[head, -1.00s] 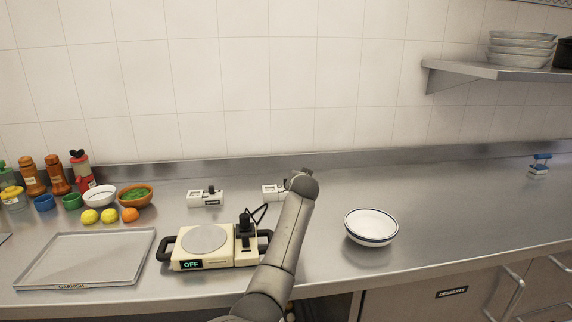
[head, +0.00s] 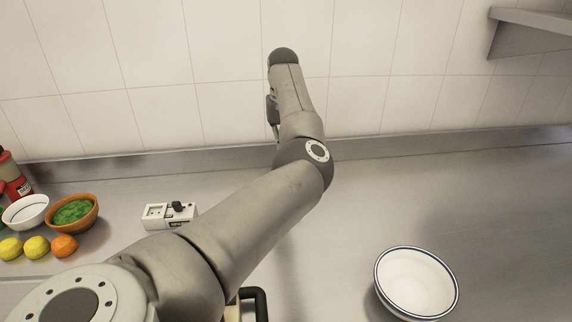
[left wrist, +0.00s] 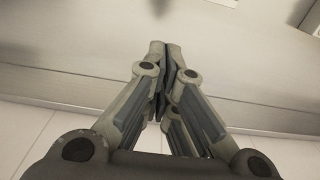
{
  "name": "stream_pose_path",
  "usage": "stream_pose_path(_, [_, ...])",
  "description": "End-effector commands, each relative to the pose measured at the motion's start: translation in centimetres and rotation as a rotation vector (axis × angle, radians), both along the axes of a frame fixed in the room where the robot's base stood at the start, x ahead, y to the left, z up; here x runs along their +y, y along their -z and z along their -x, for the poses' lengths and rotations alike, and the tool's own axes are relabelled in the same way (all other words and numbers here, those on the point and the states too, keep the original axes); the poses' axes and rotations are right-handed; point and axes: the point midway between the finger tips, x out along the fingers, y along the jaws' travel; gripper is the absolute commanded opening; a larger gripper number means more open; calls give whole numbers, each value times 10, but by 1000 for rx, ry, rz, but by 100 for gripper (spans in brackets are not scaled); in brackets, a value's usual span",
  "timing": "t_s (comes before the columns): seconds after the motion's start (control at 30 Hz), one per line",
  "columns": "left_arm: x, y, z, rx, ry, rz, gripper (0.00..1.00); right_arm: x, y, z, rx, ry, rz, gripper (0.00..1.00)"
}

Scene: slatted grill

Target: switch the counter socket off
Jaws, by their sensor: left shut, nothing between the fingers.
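A white socket box (head: 170,215) with a black knob or plug on top and a dark label on its front sits on the steel counter, left of my arm in the head view. A second similar box, seen earlier to its right, is now hidden behind my arm. I cannot tell which is the counter socket. My left gripper (left wrist: 163,50) is shut and empty in the left wrist view, with the counter behind its fingertips. In the head view it is mostly hidden by my wrist, near the back wall. A pale edge (left wrist: 224,2) shows at the top of the wrist view. My right gripper is not in view.
A white bowl with a blue rim (head: 417,284) stands right of my arm. An orange bowl of greens (head: 73,212), a white bowl (head: 26,211) and fruit (head: 64,247) are at left. A hot plate handle (head: 262,301) shows below my arm.

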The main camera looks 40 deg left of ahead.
Motion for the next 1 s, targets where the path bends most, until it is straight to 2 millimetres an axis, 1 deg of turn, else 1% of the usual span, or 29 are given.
stream_pose_path(0.1, [-5,-2,1,8,2,22,0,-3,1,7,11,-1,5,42])
stream_pose_path(0.23, [-6,-2,2,10,1,25,0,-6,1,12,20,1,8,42])
stream_pose_path(0.47, [-5,-1,2,10,1,23,0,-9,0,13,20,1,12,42])
stream_pose_path(0.57, [-5,5,1,10,1,23,0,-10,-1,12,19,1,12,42])
stream_pose_path(0.67, [-5,19,1,10,1,24,0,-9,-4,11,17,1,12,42])
stream_pose_path(0.77, [-5,38,1,12,1,24,0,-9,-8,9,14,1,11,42])
stream_pose_path(1.0, [-4,90,1,12,2,23,0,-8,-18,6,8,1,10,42])
